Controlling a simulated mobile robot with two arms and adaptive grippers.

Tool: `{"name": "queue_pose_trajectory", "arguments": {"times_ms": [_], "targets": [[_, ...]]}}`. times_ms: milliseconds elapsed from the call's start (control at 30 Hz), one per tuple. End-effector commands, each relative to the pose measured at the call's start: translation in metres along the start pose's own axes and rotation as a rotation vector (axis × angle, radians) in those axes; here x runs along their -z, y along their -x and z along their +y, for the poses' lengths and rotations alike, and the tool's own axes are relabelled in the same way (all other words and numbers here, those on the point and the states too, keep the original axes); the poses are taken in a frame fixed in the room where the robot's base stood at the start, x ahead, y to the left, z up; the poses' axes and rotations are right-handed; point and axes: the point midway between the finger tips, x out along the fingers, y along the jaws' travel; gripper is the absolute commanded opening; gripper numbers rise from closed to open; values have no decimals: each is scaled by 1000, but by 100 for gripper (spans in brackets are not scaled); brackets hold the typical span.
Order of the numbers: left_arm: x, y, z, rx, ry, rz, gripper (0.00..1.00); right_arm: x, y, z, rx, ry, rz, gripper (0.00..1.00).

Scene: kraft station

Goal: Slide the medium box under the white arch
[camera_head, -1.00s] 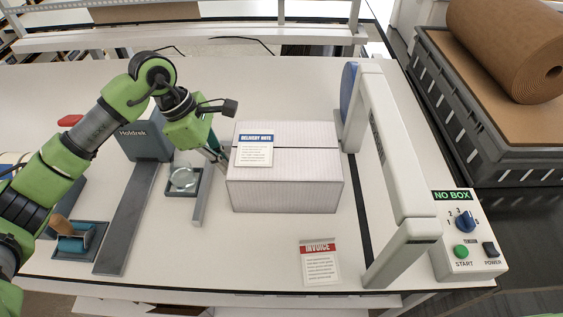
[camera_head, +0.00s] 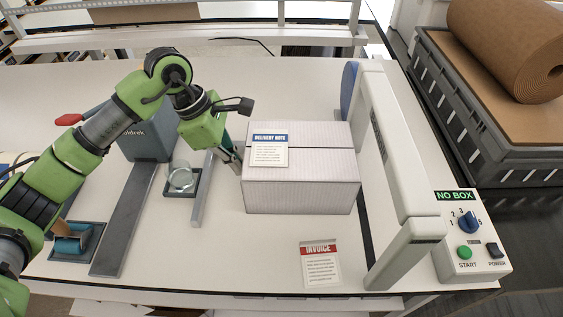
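The medium box (camera_head: 302,195) is pale, with a dark seam across its top and a delivery note (camera_head: 269,152) on the left part of that top. It sits on the table just left of the white arch (camera_head: 392,150), its right side close to the dark strip there. My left gripper (camera_head: 236,165) is low at the box's left side and seems to touch it. Its fingers are small and partly hidden, so I cannot tell whether they are open or shut. My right gripper is not in view.
A control panel (camera_head: 468,240) reading NO BOX stands right of the arch. An invoice (camera_head: 320,265) lies in front of the box. A grey scale-like device (camera_head: 148,140), a glass dish (camera_head: 181,178) and a blue roller (camera_head: 70,243) are at left. A crate with a brown roll (camera_head: 510,45) stands at right.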

Motion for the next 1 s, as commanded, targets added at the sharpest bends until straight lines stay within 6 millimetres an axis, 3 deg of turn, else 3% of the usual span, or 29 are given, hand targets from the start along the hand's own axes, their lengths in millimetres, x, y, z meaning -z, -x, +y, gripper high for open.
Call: {"name": "queue_pose_trajectory", "arguments": {"times_ms": [633,1000], "targets": [[-27,-11,-1,0,-1,0,0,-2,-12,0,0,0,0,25],[-28,-10,-1,0,0,0,0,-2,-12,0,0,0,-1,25]]}}
